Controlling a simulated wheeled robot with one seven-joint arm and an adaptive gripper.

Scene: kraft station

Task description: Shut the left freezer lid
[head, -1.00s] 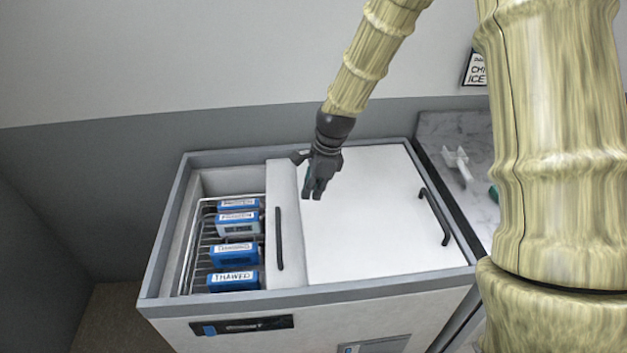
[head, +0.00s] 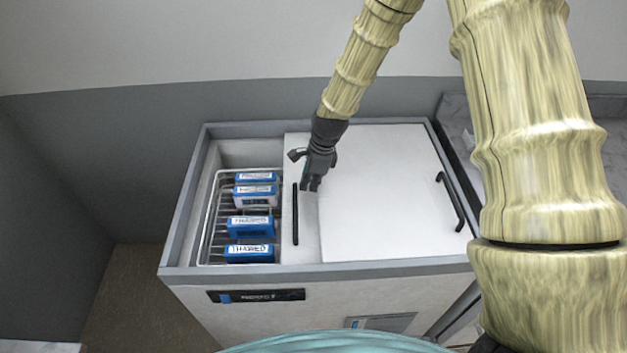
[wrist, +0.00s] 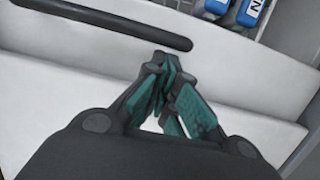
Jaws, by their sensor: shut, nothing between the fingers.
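The chest freezer (head: 330,268) has two sliding white lids. The left lid (head: 306,245) is mostly tucked under the right lid (head: 385,210); only a strip with its black bar handle (head: 296,214) shows. The left part of the freezer is open. My gripper (head: 311,183) is shut and empty, just right of the left lid's handle near its far end. In the wrist view the closed fingertips (wrist: 165,65) are close to the handle (wrist: 130,22), on its lid side, with no clear contact.
Blue and white labelled boxes (head: 250,226) sit in a wire basket (head: 210,225) inside the open left part. The right lid has its own black handle (head: 450,201). A marble counter (head: 455,115) stands at the right, and a grey wall is behind.

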